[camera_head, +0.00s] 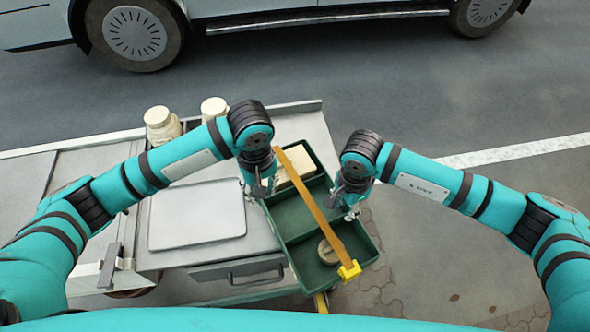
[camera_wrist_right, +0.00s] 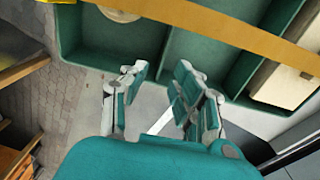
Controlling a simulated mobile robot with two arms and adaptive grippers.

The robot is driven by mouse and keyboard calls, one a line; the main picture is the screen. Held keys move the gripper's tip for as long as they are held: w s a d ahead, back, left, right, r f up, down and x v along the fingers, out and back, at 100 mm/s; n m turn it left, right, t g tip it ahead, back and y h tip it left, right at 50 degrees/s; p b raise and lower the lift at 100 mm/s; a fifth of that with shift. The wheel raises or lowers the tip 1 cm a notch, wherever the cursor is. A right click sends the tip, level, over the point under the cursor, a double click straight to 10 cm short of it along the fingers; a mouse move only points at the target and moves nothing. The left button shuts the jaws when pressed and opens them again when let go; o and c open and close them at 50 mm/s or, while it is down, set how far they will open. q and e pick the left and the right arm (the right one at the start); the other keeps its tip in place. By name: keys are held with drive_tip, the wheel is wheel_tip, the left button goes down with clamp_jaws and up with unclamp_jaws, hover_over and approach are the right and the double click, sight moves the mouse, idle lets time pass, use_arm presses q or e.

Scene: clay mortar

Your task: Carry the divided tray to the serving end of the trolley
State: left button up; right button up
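The divided tray (camera_head: 291,215) is dark green, with several compartments. It sits tilted in the picture at the right end of the grey trolley (camera_head: 260,235) and appears to reach past its edge. An orange-yellow bar (camera_head: 319,207) crosses it lengthwise. A cream block (camera_head: 296,165) and a round beige piece (camera_head: 328,252) lie inside. My left gripper (camera_head: 262,188) is at the tray's left wall; its fingers are too small to judge. My right gripper (camera_head: 346,207) is at the right wall. In the right wrist view its fingers (camera_wrist_right: 160,85) are apart beside the tray wall.
Two cream jars (camera_head: 161,126) (camera_head: 214,108) stand at the trolley's back. A flat pale panel (camera_head: 197,215) lies on its top, above a drawer handle (camera_head: 256,276). Paving is open to the right of the trolley. A parked vehicle (camera_head: 300,15) is beyond.

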wheel_tip(320, 180, up, 5)
idle(0.8)
